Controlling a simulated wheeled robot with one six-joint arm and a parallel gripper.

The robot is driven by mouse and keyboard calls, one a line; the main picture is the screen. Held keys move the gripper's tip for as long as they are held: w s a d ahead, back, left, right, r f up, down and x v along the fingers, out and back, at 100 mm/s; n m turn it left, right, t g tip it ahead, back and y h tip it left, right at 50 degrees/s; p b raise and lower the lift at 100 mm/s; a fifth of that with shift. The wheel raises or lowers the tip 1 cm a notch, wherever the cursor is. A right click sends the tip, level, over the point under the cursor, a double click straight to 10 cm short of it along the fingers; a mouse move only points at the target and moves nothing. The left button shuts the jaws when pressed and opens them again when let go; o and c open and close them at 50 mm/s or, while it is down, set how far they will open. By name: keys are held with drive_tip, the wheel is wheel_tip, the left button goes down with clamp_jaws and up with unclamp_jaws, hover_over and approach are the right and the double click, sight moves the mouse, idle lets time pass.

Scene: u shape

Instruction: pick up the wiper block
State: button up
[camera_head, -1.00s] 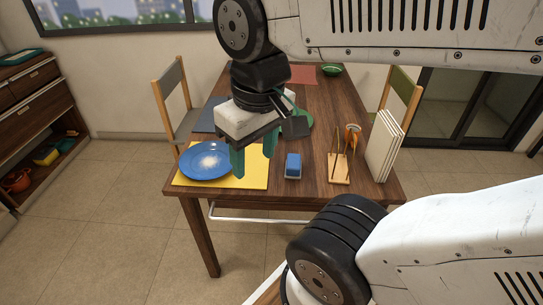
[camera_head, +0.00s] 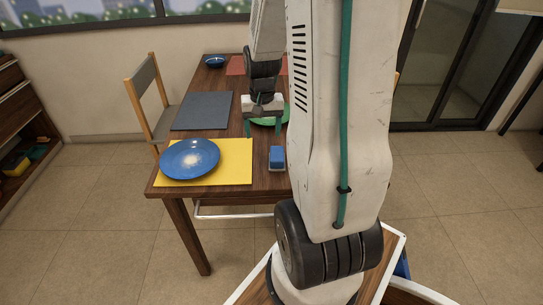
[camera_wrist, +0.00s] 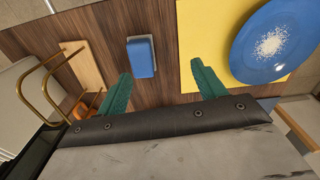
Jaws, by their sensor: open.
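The wiper block (camera_head: 277,158) is a small blue block with a pale base. It lies on the wooden table (camera_head: 268,183) near the front edge, right of the yellow mat. In the wrist view the block (camera_wrist: 141,57) lies flat on the wood, a little beyond and between the two green fingertips. My gripper (camera_head: 264,130) is open and empty, with its green fingers spread above the table behind the block. The fingers also show in the wrist view (camera_wrist: 161,86), apart from the block.
A blue plate (camera_head: 189,158) with white powder sits on the yellow mat (camera_head: 236,165).

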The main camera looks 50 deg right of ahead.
drive_tip(key=m, duration=0.2)
hover_over(277, 153)
drive_tip(key=f, duration=0.5)
drive_tip(key=shift+a+f, duration=0.2)
drive_tip(key=shift+f, duration=0.2)
wheel_tip(277, 153, down, 8)
drive_tip(key=shift+d+r, duration=0.15)
drive_tip(key=shift+r, duration=0.1)
drive_tip(key=c, duration=1.1)
